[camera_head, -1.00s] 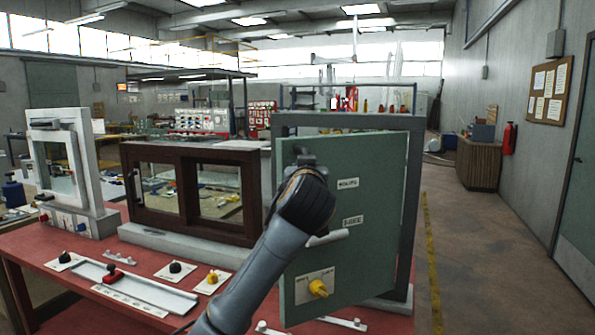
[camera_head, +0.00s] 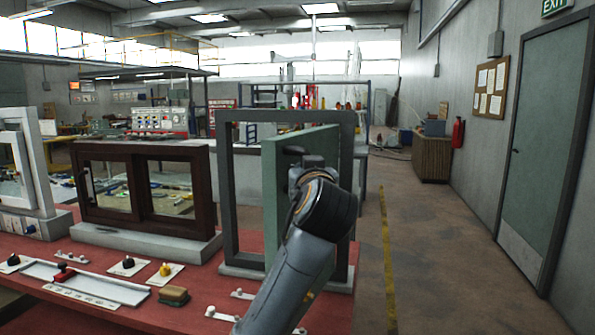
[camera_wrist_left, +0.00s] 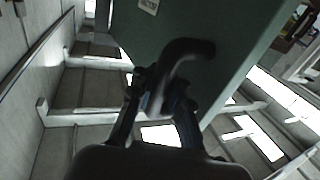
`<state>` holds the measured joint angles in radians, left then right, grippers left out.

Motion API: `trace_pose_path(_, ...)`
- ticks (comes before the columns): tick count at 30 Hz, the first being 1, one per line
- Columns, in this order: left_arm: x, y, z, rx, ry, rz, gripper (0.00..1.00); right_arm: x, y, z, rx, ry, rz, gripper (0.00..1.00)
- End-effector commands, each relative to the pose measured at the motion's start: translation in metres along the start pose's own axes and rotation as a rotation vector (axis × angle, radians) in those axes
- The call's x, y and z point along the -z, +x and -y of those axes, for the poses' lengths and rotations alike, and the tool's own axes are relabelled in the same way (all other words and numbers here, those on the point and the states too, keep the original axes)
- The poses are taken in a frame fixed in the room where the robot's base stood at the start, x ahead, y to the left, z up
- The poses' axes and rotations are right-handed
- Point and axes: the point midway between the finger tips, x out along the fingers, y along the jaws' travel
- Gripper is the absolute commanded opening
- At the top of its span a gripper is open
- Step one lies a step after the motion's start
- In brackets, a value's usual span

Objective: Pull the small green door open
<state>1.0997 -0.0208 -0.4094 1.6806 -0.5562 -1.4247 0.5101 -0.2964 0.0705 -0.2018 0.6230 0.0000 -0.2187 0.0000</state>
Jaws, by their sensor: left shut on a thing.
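The small green door (camera_head: 320,141) stands swung well open towards me, out of its dark grey frame (camera_head: 227,185) at the right end of the red table. Its dark lever handle (camera_head: 293,150) is near the free edge, and it shows large in the left wrist view (camera_wrist_left: 190,48). My left gripper (camera_wrist_left: 160,92) is shut on the handle, with a finger on each side of it. In the head view the gripper (camera_head: 300,172) is partly hidden by its own wrist. My arm covers the lower part of the door. My right gripper is not in view.
A brown sliding window (camera_head: 145,150) and a white framed panel (camera_head: 42,180) stand left on the red table (camera_head: 200,290). Knobs, a slider rail (camera_head: 85,283) and a small brown block (camera_head: 173,296) lie in front. The floor (camera_head: 440,250) to the right is clear.

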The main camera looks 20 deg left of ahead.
Motion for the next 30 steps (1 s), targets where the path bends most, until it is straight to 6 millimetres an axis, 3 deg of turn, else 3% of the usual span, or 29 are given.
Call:
trace_pose_path(11, -0.005, -0.001, -0.002, 0.001, 0.005, 0.011, 0.0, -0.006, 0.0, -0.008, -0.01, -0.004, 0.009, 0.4)
trace_pose_path(12, -0.005, -0.001, -0.002, 0.001, 0.005, 0.011, 0.21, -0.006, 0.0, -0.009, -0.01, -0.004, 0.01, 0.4)
trace_pose_path(15, -0.004, -0.001, -0.002, 0.001, 0.004, 0.009, 0.41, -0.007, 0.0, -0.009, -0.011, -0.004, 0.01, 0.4)
trace_pose_path(25, -0.002, -0.002, -0.002, -0.001, 0.002, 0.005, 0.41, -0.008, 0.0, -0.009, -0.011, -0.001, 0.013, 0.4)
trace_pose_path(30, -0.002, -0.021, -0.003, -0.005, 0.0, 0.003, 0.41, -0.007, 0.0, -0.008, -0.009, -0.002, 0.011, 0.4)
